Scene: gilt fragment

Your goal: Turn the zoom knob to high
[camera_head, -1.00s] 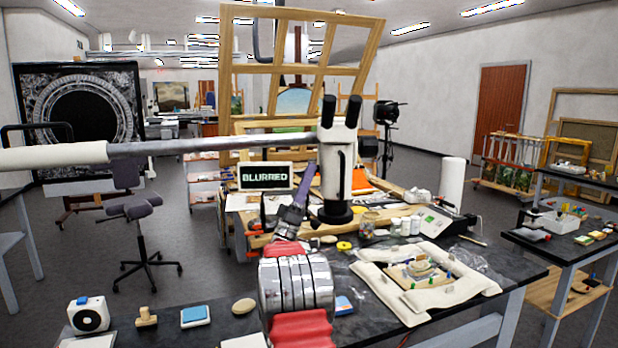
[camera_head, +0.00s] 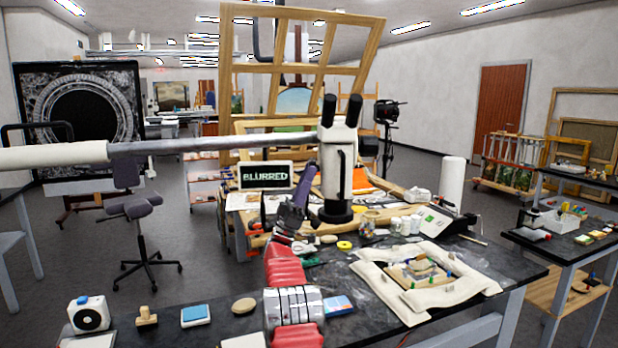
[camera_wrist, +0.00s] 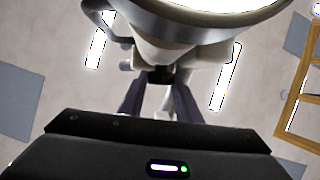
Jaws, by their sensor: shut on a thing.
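The white stereo microscope (camera_head: 338,160) with two black eyepieces hangs on a long horizontal boom over the bench. My gripper (camera_head: 307,178) reaches up against its left side in the head view. In the wrist view the microscope's pale underside (camera_wrist: 200,25) fills the top, and the fingers of my gripper (camera_wrist: 158,88) are shut on a small dark part, apparently the zoom knob (camera_wrist: 159,74). The fingers and body hide most of the knob, and its setting cannot be read. A small screen (camera_head: 265,175) behind reads "BLURRED".
The boom (camera_head: 210,144) crosses from the left. A padded tray (camera_head: 380,270) with a fragment lies right of my arm. Jars (camera_head: 368,222) and a scale (camera_head: 437,220) stand behind it. A blue pad (camera_head: 195,315) and a stamp (camera_head: 147,317) lie at the front left.

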